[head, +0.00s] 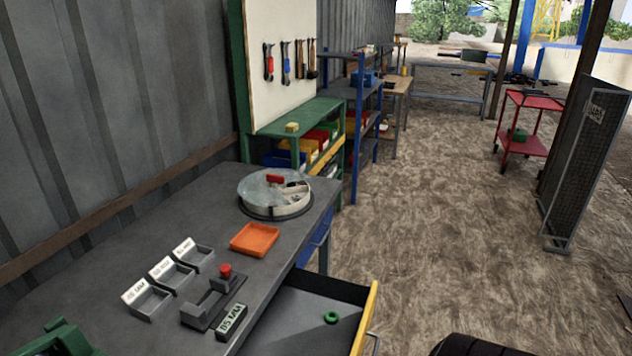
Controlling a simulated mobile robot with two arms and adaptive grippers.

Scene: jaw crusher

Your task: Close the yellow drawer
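The yellow drawer (366,318) is pulled out of the right side of the grey workbench (110,262), at the bottom centre of the head view. I see its yellow front nearly edge-on, with a handle (376,344) on the outer face. The bottom of the front is cut off by the picture edge. A green ring (331,317) lies on the drawer's dark floor. Neither of my grippers shows in the head view.
The bench carries an orange tray (255,239), a round metal container (274,194), small labelled trays (152,300) and a red-knobbed device (212,296). A green tool (56,338) is at bottom left. A blue drawer (316,244) looks shut. Floor right of the bench is mostly clear.

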